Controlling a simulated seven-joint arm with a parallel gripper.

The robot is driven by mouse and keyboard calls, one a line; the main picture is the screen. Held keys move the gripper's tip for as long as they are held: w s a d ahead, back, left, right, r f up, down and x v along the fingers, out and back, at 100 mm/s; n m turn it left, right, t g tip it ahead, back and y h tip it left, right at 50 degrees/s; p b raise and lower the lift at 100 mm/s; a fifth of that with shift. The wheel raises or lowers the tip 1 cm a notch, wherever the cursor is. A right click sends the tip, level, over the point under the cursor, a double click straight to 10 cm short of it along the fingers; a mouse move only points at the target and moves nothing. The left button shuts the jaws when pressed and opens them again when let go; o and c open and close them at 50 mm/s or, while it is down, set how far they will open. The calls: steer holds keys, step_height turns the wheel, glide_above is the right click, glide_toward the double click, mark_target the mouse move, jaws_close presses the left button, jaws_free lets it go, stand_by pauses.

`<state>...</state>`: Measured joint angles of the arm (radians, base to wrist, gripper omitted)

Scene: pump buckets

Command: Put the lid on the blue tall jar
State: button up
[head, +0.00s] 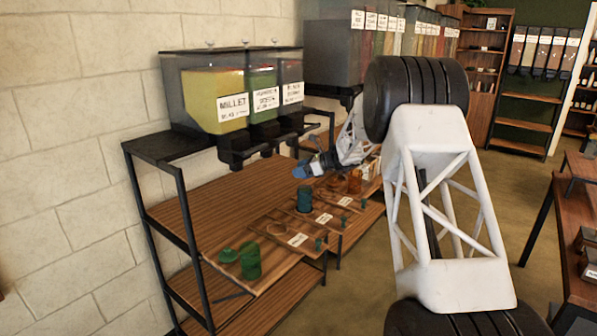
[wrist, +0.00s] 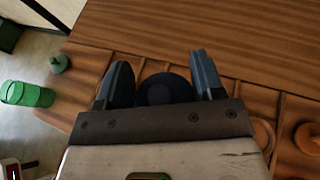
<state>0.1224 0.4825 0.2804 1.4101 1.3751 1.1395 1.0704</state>
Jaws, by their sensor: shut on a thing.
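The blue tall jar (head: 305,199) stands upright on the wooden shelf board in the head view, between the green jar and the orange items. My gripper (head: 303,171) is just above it, with a small gap in the picture. In the wrist view my gripper (wrist: 161,76) is shut on a dark round piece, seemingly the blue lid (wrist: 162,88), which fills the space between the fingers. The lid's underside and the jar's rim are hard to make out. The jar is not clearly visible in the wrist view.
A green jar (head: 250,261) and green lid (head: 228,256) stand at the board's near end. Black-framed dispensers (head: 216,97) hang above the shelf at the wall. Orange jars (head: 355,182) stand farther along. Free board (head: 213,210) lies behind the jars.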

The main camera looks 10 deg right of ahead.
steer(key=shift+f, duration=0.25)
steer(key=shift+f, duration=1.85)
steer(key=shift+f, duration=0.65)
steer(key=shift+c, duration=0.2)
stand_by(2.0)
steer(key=o, duration=1)
steer(key=shift+r, duration=3)
steer(key=shift+c, duration=0.5)
